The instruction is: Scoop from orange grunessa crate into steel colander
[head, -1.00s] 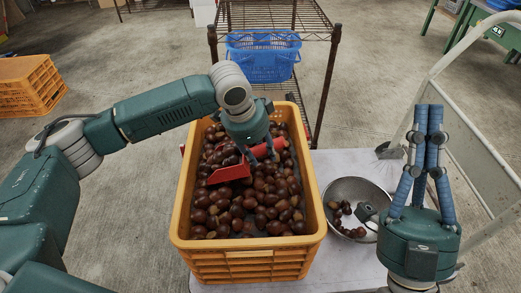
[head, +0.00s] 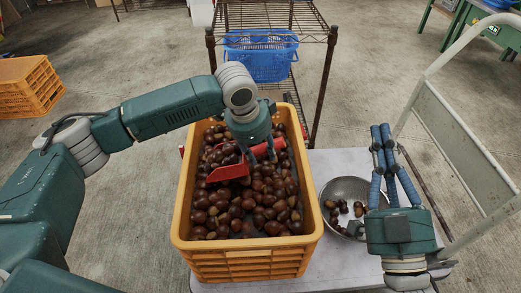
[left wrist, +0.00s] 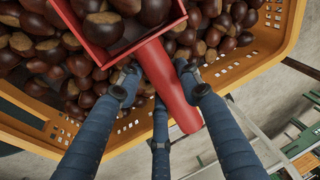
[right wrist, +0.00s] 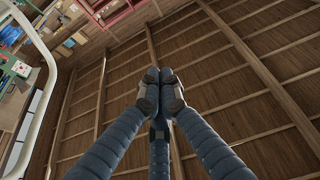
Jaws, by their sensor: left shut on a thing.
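The orange crate (head: 245,262) stands on a light table and is full of brown chestnuts (head: 262,212). My left gripper (head: 263,154) is over the crate, shut on the handle of a red scoop (head: 229,173). The scoop's tray holds several chestnuts and sits at the level of the heap; the left wrist view shows the handle (left wrist: 172,88) between my fingers. The steel colander (head: 350,188) stands right of the crate with several chestnuts in it. My right gripper (head: 381,132) points upward beside the colander, partly covering its right side. Its fingertips meet, empty, in the right wrist view (right wrist: 160,84).
A wire shelf (head: 275,38) with a blue basket (head: 262,65) stands behind the crate. Another orange crate (head: 28,85) is on the floor at far left. A pale metal frame (head: 470,140) stands at right. The table (head: 325,262) is bare in front of the colander.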

